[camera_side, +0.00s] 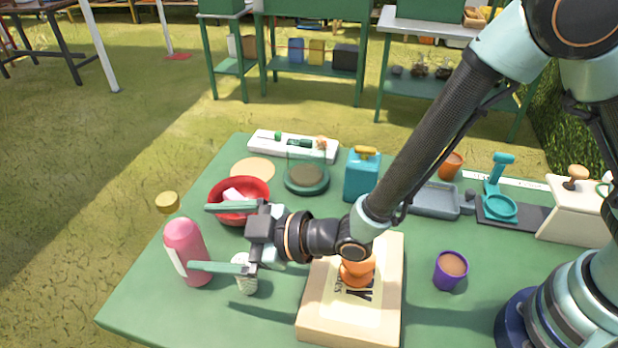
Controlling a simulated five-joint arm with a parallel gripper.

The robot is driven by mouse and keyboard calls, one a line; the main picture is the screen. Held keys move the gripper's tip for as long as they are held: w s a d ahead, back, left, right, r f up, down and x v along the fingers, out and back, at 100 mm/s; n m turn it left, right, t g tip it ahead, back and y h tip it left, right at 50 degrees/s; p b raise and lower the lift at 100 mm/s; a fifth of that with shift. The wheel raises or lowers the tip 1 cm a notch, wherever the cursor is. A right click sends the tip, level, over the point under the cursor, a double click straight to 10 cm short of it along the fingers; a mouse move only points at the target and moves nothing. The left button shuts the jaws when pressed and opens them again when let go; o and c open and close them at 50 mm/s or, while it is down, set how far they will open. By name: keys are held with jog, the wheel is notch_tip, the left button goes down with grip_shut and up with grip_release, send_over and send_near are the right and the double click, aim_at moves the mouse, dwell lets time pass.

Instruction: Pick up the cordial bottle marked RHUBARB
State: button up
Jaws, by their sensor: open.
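A pink bottle (187,254) stands near the left edge of the green table, with a white label on its left side. The label's lettering cannot be read from here. A gold cap (167,202) shows just above and left of the bottle; whether it joins the bottle is unclear. My gripper (199,237) points left, its two pale green fingers spread wide and nothing held. In the picture, the upper finger crosses the red bowl and the lower finger's tip overlaps the bottle's right side. Whether the finger touches the bottle cannot be told.
A teal can (352,181), a cream box (318,318) and a purple cup (451,278) stand farther right. The table's front left is clear.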

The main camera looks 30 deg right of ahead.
aim_at(193, 234)
jog(key=shift+x, duration=3.4)
jog(key=shift+f, duration=0.1)
jog(key=shift+d, duration=0.1)
grip_shut()
jog(key=shift+w, duration=0.1)
